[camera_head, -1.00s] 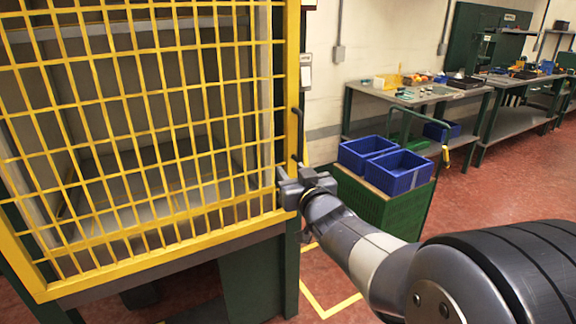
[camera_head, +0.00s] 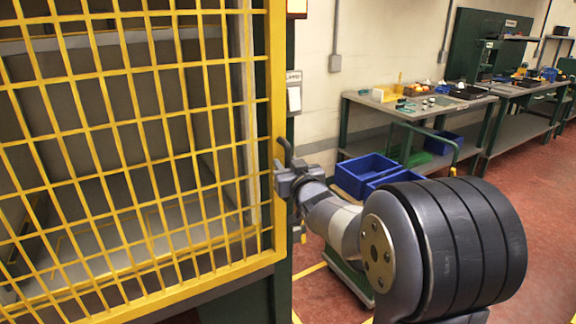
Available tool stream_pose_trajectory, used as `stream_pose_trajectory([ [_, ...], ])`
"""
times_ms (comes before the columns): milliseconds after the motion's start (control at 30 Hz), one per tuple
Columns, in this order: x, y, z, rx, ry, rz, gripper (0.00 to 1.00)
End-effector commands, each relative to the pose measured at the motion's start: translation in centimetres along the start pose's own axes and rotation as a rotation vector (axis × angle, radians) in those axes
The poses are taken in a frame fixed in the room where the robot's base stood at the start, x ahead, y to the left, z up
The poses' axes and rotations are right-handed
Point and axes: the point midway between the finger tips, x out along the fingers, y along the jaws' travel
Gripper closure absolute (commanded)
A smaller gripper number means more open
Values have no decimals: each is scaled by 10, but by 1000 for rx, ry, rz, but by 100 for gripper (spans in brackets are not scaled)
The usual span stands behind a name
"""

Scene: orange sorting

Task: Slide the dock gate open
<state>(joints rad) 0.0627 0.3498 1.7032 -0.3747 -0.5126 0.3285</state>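The dock gate (camera_head: 277,222) is a yellow frame with wire mesh, filling the left half of the view. A dark handle (camera_head: 286,150) stands on its right-hand upright; its upper end shows and its lower part is hidden at my gripper. My gripper (camera_head: 284,180) is at the handle, against the gate's right edge. Its fingers are small and overlap the handle, so I cannot tell whether they are closed around it. Behind the mesh is an empty-looking grey bay (camera_head: 110,215).
A green post (camera_head: 280,290) with a small white tag (camera_head: 294,98) stands at the gate's right edge. Blue bins (camera_head: 362,172) on a green cart are behind my arm. Workbenches (camera_head: 420,108) line the wall. Red floor is open at the right.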

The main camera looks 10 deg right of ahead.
Motion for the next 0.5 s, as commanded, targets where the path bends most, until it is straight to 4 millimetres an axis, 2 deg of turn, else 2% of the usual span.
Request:
stream_pose_trajectory([
  [33,0,0,0,0,0,0,71],
  [400,0,0,0,0,0,0,100],
  [500,0,0,0,0,0,0,100],
])
